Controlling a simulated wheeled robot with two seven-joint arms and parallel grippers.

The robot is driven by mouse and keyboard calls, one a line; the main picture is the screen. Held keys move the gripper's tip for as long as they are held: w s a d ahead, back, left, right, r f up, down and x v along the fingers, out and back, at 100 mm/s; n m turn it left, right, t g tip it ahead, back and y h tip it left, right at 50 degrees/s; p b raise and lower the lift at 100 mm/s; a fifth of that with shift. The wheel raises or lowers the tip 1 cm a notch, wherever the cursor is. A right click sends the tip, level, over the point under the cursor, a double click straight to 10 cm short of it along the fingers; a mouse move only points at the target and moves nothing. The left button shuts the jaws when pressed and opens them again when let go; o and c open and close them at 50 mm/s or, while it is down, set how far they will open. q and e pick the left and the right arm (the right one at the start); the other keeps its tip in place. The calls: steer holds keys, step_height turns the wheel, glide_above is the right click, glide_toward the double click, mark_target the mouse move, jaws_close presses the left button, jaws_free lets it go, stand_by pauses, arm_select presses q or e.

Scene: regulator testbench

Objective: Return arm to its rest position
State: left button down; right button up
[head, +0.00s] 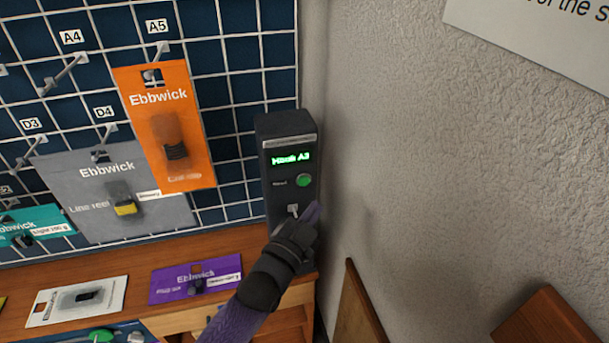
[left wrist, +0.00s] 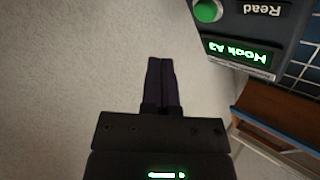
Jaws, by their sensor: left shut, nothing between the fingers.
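My left gripper (head: 311,213) is raised in front of the lower part of a dark reader box (head: 289,150) at the right end of the wire grid. The box has a green lit display reading "Hook A3" and a green button (head: 303,181). In the left wrist view, the left gripper's fingers (left wrist: 162,65) are shut together and empty, with the pale wall behind them. The reader box (left wrist: 255,22) shows upside down at the upper right there, apart from the fingers. My right gripper is not in view.
An orange pack (head: 182,110) hangs at A5 and a grey pack (head: 85,190) at D4, with a teal pack (head: 35,226) at left. A purple pack (head: 195,280) and a white pack (head: 77,300) lie on the wooden bench. The textured wall (head: 430,170) fills the right side.

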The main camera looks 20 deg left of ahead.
arm_select(q)
steer(key=shift+s+d, duration=0.25)
steer(key=shift+s, duration=0.1)
steer(key=s+a+f+n+g+y+b, duration=0.1)
steer(key=s+f+g+b, duration=0.15)
steer(key=s+f, duration=0.65)
steer(key=s+a+f+n+g+y+b, duration=0.15)
steer(key=f+g, duration=0.25)
steer(key=f, duration=1)
steer(key=s+f+n+g+b, duration=0.2)
steer(key=s+f+g, duration=0.3)
steer(key=f, duration=0.7)
steer(key=s+a+f+n+g+b, duration=0.1)
steer(key=s+f+g, duration=0.2)
steer(key=s, duration=1)
steer(key=s+a+f+n+g+y+b, duration=0.1)
steer(key=s+f+g, duration=0.3)
steer(key=s+f, duration=0.4)
steer(key=s+a+b, duration=0.1)
steer(key=s, duration=0.4)
steer(key=shift+f, duration=0.4)
